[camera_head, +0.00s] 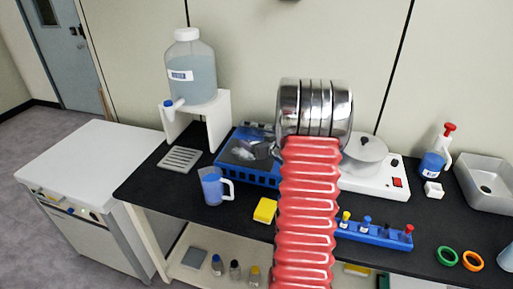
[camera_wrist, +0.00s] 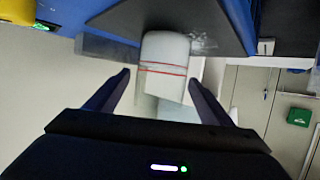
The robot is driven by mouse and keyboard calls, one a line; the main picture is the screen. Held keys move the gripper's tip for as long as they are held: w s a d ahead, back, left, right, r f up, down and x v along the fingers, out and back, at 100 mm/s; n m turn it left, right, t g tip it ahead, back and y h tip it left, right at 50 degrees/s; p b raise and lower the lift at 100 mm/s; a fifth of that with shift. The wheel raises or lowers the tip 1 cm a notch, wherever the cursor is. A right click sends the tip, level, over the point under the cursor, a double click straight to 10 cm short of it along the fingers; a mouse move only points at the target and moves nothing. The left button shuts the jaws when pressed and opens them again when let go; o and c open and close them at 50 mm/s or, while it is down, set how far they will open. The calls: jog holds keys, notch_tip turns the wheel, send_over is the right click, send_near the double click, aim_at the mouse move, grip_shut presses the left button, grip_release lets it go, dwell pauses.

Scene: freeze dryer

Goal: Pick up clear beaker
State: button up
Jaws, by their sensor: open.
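In the wrist view, a pale, partly see-through cylindrical vessel (camera_wrist: 165,68) with thin red lines around it shows just ahead of my gripper (camera_wrist: 158,82). My gripper's two dark fingers are open, one on each side of the vessel in the picture. I cannot tell whether they touch it or how deep it sits between them. I cannot tell for sure whether this is the clear beaker. In the head view, my arm hides the gripper. A light translucent cup (camera_head: 506,258) is cut off at the right edge there.
A handled jug (camera_head: 213,187), a blue basket (camera_head: 258,179) and a yellow block (camera_head: 265,210) are on the black bench (camera_head: 160,196). A blue rack (camera_head: 375,235) holds small bottles. A large water bottle (camera_head: 191,70) stands behind. Green (camera_head: 447,256) and orange (camera_head: 472,260) rings lie right.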

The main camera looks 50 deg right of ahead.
dwell(0.3)
jog(key=c, duration=1.3)
jog(key=shift+r, duration=0.25)
jog(key=shift+r, duration=4.75)
